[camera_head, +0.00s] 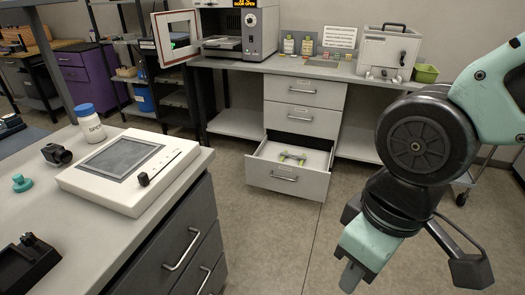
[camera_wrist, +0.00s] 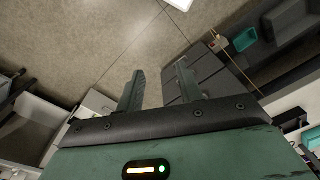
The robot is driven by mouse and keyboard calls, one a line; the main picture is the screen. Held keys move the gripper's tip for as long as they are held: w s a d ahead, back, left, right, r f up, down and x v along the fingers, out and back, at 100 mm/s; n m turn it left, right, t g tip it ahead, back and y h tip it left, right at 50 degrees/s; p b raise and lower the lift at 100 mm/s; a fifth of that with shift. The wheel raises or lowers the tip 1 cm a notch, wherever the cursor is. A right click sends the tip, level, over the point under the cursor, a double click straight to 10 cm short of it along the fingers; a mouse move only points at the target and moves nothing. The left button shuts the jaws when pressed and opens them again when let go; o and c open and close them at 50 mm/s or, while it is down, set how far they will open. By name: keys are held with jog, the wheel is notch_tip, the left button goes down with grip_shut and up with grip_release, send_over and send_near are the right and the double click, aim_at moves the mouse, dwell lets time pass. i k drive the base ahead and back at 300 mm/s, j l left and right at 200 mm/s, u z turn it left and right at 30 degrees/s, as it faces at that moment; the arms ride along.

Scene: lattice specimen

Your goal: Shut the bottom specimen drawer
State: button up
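The bottom specimen drawer (camera_head: 286,180) is pulled out of the white drawer unit (camera_head: 303,105) under the back bench. Its front has a metal bar handle, and a small green and white item (camera_head: 291,158) lies inside. The two drawers above it are shut. My gripper (camera_head: 352,277) hangs in the foreground, right of and nearer than the drawer, pointing down and not touching it. In the wrist view my gripper (camera_wrist: 158,74) shows two fingers apart with nothing between them. A white corner (camera_wrist: 180,4) at that view's top edge is too cropped to identify.
A near counter (camera_head: 190,180) with dark drawers stands at left, carrying a white panel device (camera_head: 130,170) and a bottle (camera_head: 88,125). An oven with its door open (camera_head: 178,38) sits on the back bench (camera_head: 245,66). Grey floor (camera_head: 270,235) lies clear before the drawer.

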aim_at(310, 179)
jog(key=i+j+z, duration=0.1)
jog(key=i+j, duration=0.45)
jog(key=j, duration=0.2)
jog(key=i+l, duration=0.15)
jog(key=i, duration=0.3)
jog(key=i+l, duration=0.2)
jog(key=i, duration=0.25)
jog(key=i+l+u, duration=0.1)
jog(key=i, duration=0.35)
jog(key=i+l, duration=0.25)
jog(key=i, duration=0.2)
jog(key=i+l, duration=0.2)
jog(key=i, duration=0.2)
jog(key=i+u, duration=0.05)
